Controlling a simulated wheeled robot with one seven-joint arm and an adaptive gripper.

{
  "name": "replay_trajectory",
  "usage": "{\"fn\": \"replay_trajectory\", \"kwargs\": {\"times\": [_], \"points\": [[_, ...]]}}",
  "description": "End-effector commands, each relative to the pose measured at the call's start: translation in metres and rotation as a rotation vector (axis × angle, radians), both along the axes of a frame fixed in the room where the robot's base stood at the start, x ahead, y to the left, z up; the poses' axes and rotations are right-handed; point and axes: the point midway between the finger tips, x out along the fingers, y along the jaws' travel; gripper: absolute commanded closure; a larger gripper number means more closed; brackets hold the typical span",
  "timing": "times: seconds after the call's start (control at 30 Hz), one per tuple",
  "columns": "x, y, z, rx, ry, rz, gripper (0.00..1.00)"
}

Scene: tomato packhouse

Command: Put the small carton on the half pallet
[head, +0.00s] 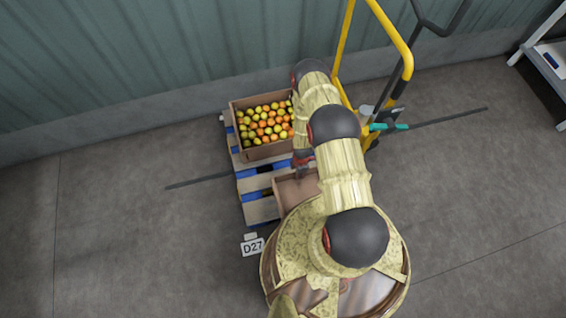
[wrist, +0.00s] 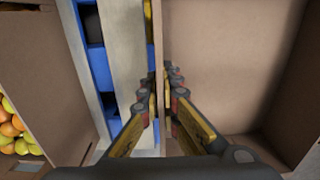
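The small carton (head: 291,190) is an open, brown, empty-looking box, partly hidden by my arm in the head view. In the wrist view its bare inside (wrist: 225,65) fills the right half. My gripper (head: 302,158) is at its far wall. In the wrist view the gripper fingers (wrist: 162,88) lie on both sides of the carton's thin wall, closed on it. The half pallet (head: 262,208) has blue and grey slats; they also show left of the wall in the wrist view (wrist: 127,60). The carton overlaps the pallet's near right part; I cannot tell whether it rests there.
A yellow-framed truck (head: 407,62) stands right of the pallet. A D27 sign (head: 252,247) is at the near edge.

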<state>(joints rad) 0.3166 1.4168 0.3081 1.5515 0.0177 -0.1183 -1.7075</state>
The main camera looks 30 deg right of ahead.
Motion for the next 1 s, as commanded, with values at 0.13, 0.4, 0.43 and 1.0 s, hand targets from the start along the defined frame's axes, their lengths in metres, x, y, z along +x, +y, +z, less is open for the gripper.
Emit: {"fn": "replay_trajectory", "kwargs": {"times": [0.13,0.4,0.43,1.0], "points": [[0.034,0.007,-0.020,0.000,-0.002,0.002,1.00],[0.081,0.017,-0.058,0.000,0.001,0.000,1.00],[0.084,0.017,-0.062,0.000,0.001,-0.001,1.00],[0.110,0.022,-0.114,0.000,0.002,-0.002,1.00]]}}
